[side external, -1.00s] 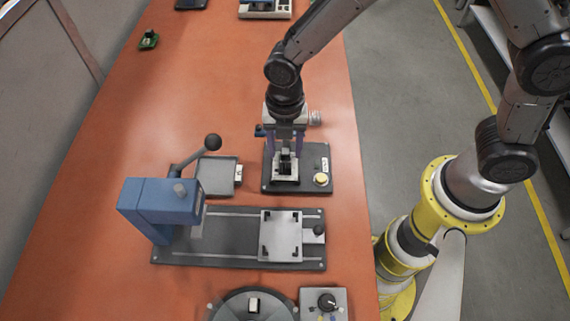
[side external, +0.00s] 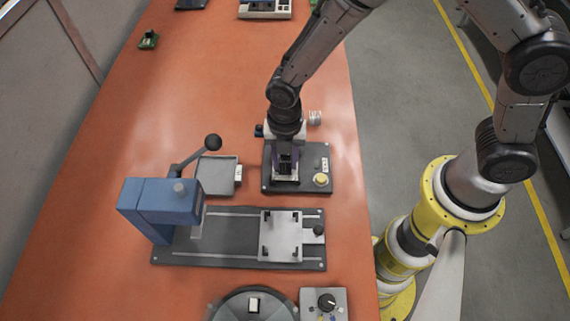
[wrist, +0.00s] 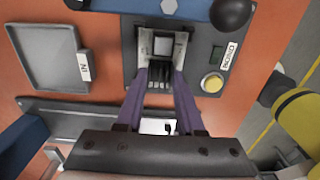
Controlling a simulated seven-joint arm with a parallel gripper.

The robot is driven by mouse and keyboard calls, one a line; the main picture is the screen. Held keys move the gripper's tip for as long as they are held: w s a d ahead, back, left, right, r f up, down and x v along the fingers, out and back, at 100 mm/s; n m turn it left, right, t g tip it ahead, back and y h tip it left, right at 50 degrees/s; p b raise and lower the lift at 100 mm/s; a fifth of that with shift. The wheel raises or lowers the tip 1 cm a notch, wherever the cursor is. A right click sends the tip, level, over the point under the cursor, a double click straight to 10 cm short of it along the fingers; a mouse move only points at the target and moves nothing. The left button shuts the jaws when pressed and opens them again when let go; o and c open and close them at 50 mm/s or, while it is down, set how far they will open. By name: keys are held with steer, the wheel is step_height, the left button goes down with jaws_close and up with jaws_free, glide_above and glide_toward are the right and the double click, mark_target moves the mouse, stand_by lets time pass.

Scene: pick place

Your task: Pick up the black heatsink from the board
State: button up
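A black finned block that looks like the heatsink (wrist: 159,84) sits at a pale metal nest (wrist: 146,45) on a dark grey panel. My gripper (wrist: 160,76) has its two purple fingers down on either side of the black block, very close to it. Whether both fingers press on it I cannot tell. In the side view my gripper (side external: 286,167) is low over the panel (side external: 308,155) and hides most of the block. A small green board (side external: 148,43) with a black part on it lies far off at the upper left.
A yellow button (side external: 321,180) is on the panel, right of my gripper. A grey tray (side external: 217,176) lies to the left. A blue lever press (side external: 160,207) and a slide with a pale plate (side external: 281,236) stand in front. The orange bench behind is mostly clear.

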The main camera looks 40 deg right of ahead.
mark_target(285, 163)
jaws_close()
steer(key=shift+r, duration=3)
